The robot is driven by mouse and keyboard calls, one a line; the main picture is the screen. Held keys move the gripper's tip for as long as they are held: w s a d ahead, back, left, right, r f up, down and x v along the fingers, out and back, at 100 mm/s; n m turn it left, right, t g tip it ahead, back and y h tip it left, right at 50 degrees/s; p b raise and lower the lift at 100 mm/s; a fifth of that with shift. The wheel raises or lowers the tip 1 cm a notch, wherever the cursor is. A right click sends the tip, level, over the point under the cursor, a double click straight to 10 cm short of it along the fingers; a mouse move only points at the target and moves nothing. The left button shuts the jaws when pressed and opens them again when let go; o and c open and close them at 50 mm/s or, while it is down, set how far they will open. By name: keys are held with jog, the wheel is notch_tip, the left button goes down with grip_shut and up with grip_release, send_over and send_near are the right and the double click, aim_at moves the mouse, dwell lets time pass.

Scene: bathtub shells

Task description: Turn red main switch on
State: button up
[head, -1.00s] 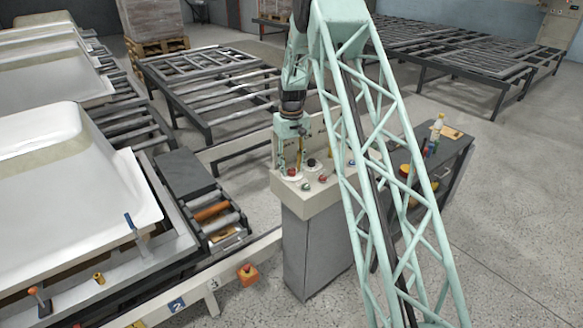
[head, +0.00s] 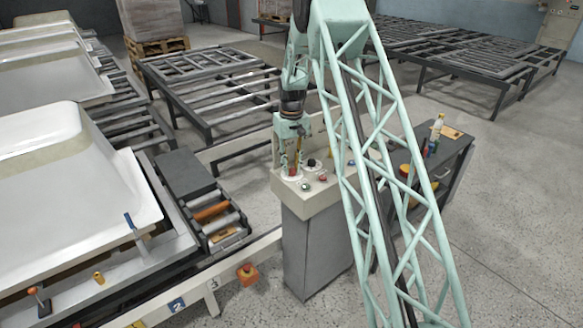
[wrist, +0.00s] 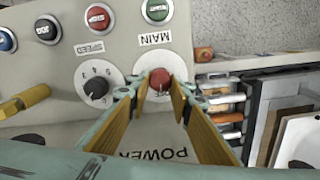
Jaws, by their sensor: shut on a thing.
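The red main switch (wrist: 161,80) is a round red knob on a white disc, beside the printed word MAIN, on the light panel of the control console (head: 309,204). My gripper (wrist: 160,92) points down at the panel in the wrist view, with its yellow-lined fingers on both sides of the red knob and shut on it. The exact turn position of the knob cannot be told.
A black speed dial (wrist: 97,88) sits beside the main switch. Green (wrist: 157,11), red (wrist: 97,17), black (wrist: 47,29) and blue buttons line the panel edge. A yellow-handled thing (wrist: 25,100) lies at the left.

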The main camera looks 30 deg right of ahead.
jog(key=m, duration=0.5)
jog(key=shift+d+b, duration=0.1)
jog(key=shift+b, duration=0.3)
jog(key=m, duration=0.5)
jog(key=shift+s+b, duration=0.1)
jog(key=shift+b, duration=0.2)
jog(key=m, duration=0.3)
jog(key=shift+m, duration=0.4)
jog(key=shift+s+d+m, duration=0.1)
jog(key=shift+m, duration=1.7)
jog(key=o, duration=0.9)
jog(key=shift+r, duration=0.1)
